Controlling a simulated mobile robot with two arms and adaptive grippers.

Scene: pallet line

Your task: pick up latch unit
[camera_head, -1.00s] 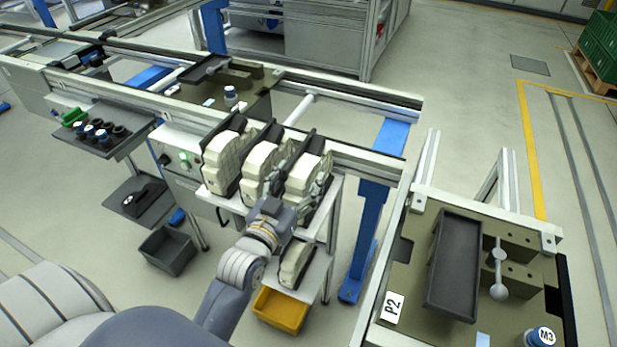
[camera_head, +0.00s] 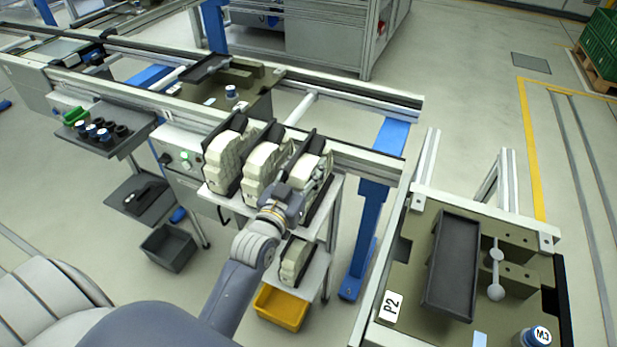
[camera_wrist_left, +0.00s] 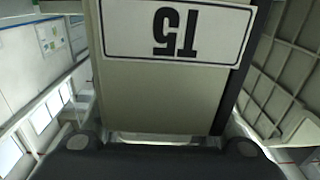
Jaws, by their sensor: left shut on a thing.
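Several cream latch units stand in a row in black holders on the rack, among them a left one (camera_head: 222,162), a middle one (camera_head: 262,168) and a right one (camera_head: 308,170). My left gripper (camera_head: 293,190) is at the front of the right unit, and its fingertips are hard to make out in the head view. In the left wrist view a cream block with an upside-down "T5" label (camera_wrist_left: 176,32) fills the space in front of my left gripper (camera_wrist_left: 160,143), which is shut on it. Whether it is lifted cannot be told. My right gripper is not in view.
Another cream unit (camera_head: 294,262) sits on the lower shelf, above a yellow bin (camera_head: 281,308). The conveyor frame (camera_head: 350,153) runs behind the rack. At the right is a station marked P2 with a dark tray (camera_head: 452,265). A grey bin (camera_head: 168,248) stands on the floor.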

